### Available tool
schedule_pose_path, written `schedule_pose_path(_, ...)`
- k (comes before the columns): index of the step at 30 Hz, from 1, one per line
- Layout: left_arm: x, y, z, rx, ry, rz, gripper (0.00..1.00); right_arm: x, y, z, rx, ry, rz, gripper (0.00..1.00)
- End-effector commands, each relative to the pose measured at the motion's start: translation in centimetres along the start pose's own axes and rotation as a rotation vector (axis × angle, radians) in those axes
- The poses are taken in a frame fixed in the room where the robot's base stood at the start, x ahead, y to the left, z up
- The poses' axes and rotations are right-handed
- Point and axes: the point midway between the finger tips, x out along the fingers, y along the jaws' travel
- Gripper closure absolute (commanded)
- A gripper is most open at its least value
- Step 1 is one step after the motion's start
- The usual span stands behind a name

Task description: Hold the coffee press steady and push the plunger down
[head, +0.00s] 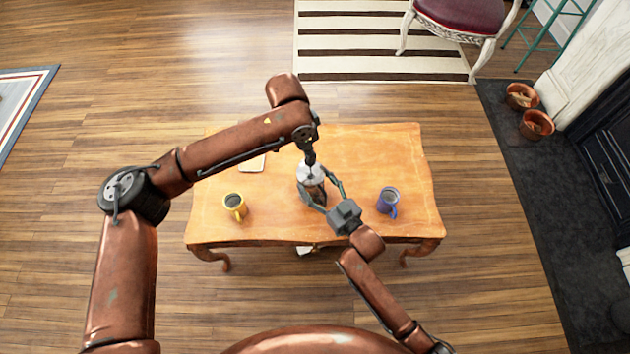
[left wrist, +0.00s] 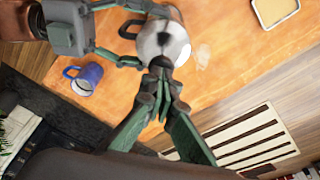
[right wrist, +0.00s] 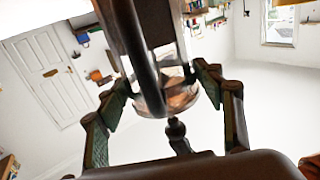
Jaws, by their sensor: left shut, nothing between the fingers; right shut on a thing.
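The coffee press (head: 312,173), with a silvery lid, stands on the wooden table (head: 395,150). My right gripper (head: 319,194) is shut around its body, with a finger on each side; this grip also shows in the right wrist view (right wrist: 163,84). My left gripper (head: 310,159) is above the lid, shut and empty, its fingertips pointing down. In the left wrist view its fingertips (left wrist: 160,72) are at the black plunger knob (left wrist: 159,62) over the shiny lid (left wrist: 165,40). I cannot tell whether they press on it.
A yellow mug (head: 235,204) is left of the press and a blue mug (head: 388,200) is right of it, both apart from the grippers. A pale rectangular item (head: 253,164) lies on the table at the back left. The table's back right is clear.

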Motion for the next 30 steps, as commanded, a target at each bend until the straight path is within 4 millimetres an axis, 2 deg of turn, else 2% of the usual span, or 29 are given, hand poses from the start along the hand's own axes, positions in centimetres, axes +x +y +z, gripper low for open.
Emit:
schedule_pose_path(15,1.3,0.1,0.2,0.0,0.0,0.003,1.0,0.0,-0.1,-0.1,-0.001,0.003,-0.001,0.95)
schedule_pose_path(30,1.5,0.1,0.2,0.0,0.0,0.002,1.0,0.0,-0.1,-0.1,-0.001,0.003,-0.001,0.95)
